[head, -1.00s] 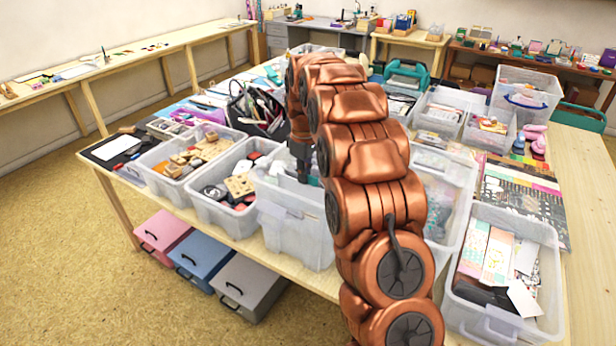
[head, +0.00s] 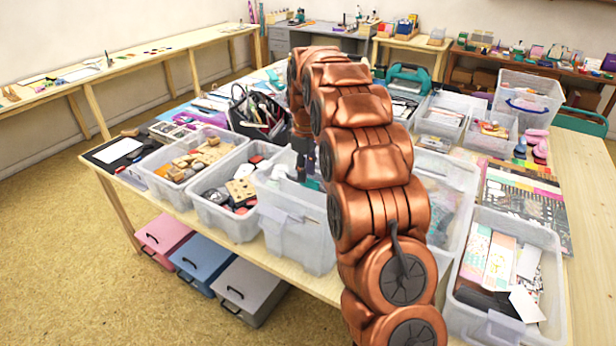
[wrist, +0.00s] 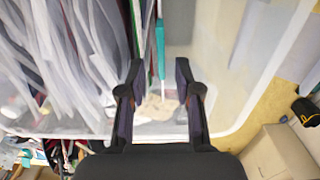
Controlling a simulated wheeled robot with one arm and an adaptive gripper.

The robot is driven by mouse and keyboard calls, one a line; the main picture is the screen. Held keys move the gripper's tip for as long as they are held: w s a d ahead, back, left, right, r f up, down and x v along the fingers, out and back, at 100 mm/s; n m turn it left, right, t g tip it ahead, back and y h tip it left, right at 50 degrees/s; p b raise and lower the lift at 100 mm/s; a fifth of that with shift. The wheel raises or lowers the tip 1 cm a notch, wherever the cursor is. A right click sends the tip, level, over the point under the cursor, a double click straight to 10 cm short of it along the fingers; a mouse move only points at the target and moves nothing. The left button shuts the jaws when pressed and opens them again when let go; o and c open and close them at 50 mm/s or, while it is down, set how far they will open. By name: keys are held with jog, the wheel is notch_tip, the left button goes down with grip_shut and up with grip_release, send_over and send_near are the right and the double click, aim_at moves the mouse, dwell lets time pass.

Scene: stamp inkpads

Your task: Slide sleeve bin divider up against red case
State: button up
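My gripper (wrist: 158,72) is open in the wrist view, its two dark fingers apart and pointing down into a clear plastic bin (wrist: 238,125). A thin upright teal strip (wrist: 160,48), apparently the divider, lies between the fingers' lines. I cannot tell whether either finger touches it. Many grey-white sleeves (wrist: 60,60) are packed on the left; the right side of the bin looks mostly empty. In the head view, the bin (head: 292,232) stands at the table's front edge, with my arm over it. I cannot pick out a red case for certain in either view.
A bin of wooden stamps (head: 190,160) and a bin of mixed pieces (head: 225,215) stand to the left. A bin of patterned paper (head: 500,320) is at the right front. Pink, blue and grey boxes (head: 250,290) sit below the table.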

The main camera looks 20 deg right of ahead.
notch_tip(320, 180, up, 9)
jog(key=shift+r, duration=0.15)
dwell(0.4)
dwell(0.5)
